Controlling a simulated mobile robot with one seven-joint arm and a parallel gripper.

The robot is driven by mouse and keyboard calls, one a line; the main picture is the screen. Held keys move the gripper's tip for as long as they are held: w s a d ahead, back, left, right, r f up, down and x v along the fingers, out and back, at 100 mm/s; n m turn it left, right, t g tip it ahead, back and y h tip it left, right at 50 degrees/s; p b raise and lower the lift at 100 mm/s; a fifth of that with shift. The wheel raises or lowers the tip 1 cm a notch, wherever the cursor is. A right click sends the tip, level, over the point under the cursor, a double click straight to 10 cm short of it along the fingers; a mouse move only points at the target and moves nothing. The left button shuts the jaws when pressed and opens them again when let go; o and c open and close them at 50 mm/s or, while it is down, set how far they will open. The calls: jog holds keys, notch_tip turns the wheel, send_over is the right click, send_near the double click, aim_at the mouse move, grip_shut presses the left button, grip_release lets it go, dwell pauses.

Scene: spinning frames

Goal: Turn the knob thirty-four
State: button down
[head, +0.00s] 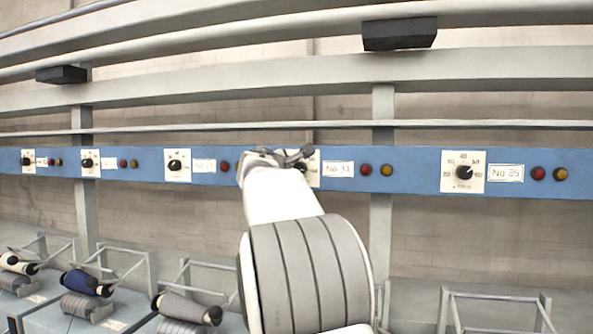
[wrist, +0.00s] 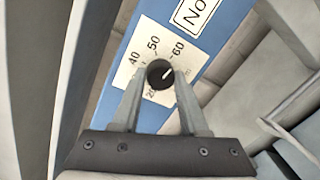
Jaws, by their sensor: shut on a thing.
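The knob of No 34 is a small black round knob (wrist: 160,74) with a white pointer line, on a white dial plate (wrist: 156,48) marked 40, 50 and 60. In the wrist view my gripper (wrist: 160,82) has its two grey fingers on either side of the knob, shut on it. The pointer aims toward the upper right of that view, near the 60 side. In the head view my gripper (head: 280,158) is at the blue rail just left of the No 34 label (head: 338,170). My arm hides most of this knob and dial there.
The blue rail (head: 410,171) carries similar dials, including the No 35 knob (head: 464,172) to the right. Red and yellow lamps, such as the red lamp (head: 366,170), sit beside the labels. Spools (head: 182,306) on frames stand below left. A metal frame (head: 496,298) stands lower right.

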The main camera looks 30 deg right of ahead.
jog(key=shift+c, duration=2.2)
grip_release()
jog(key=shift+a, duration=0.1)
jog(key=b+v, duration=0.4)
jog(key=v, duration=1.3)
jog(key=shift+s+a, duration=0.1)
